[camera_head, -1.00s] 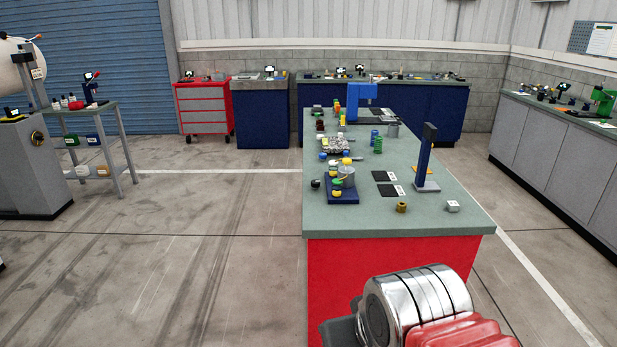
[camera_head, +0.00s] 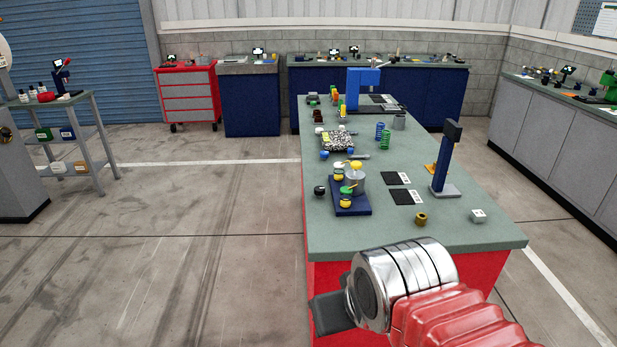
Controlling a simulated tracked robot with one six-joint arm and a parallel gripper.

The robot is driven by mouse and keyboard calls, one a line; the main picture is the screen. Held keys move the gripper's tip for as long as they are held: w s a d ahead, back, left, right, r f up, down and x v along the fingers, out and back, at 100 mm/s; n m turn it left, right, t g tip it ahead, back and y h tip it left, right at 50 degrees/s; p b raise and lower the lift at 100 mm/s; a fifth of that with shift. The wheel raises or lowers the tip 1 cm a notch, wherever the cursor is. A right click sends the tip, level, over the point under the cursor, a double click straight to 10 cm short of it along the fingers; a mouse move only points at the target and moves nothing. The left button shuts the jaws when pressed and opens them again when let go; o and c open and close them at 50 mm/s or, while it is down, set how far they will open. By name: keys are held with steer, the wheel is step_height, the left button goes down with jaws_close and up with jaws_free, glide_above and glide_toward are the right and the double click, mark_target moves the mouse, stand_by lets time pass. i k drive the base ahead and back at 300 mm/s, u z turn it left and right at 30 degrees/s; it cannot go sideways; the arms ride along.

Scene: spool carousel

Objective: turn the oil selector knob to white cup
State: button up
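A small oil station stands on a dark blue base (camera_head: 352,210) near the left edge of the bench. It has a grey cylinder (camera_head: 359,184) with a yellow knob-like part (camera_head: 356,165) on top, which may be the selector knob. A white piece (camera_head: 338,169), perhaps the white cup, is at its left rear. A black piece (camera_head: 320,190) and green and yellow pieces (camera_head: 346,203) are beside it. The knob's pointing direction is too small to tell. My gripper (camera_head: 330,312) shows only as a dark part beside my chrome wrist, before the bench and apart from the station. Its fingertips are hidden.
The green-topped bench (camera_head: 450,228) has a red front. A blue post stand (camera_head: 444,165), dark cards (camera_head: 402,187), a brass nut (camera_head: 421,219) and a white cube (camera_head: 478,215) are right of the station. Open floor (camera_head: 220,230) lies left of the bench.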

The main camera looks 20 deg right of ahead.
mark_target(319, 191)
steer(key=z, duration=0.05)
steer(key=i, duration=0.9)
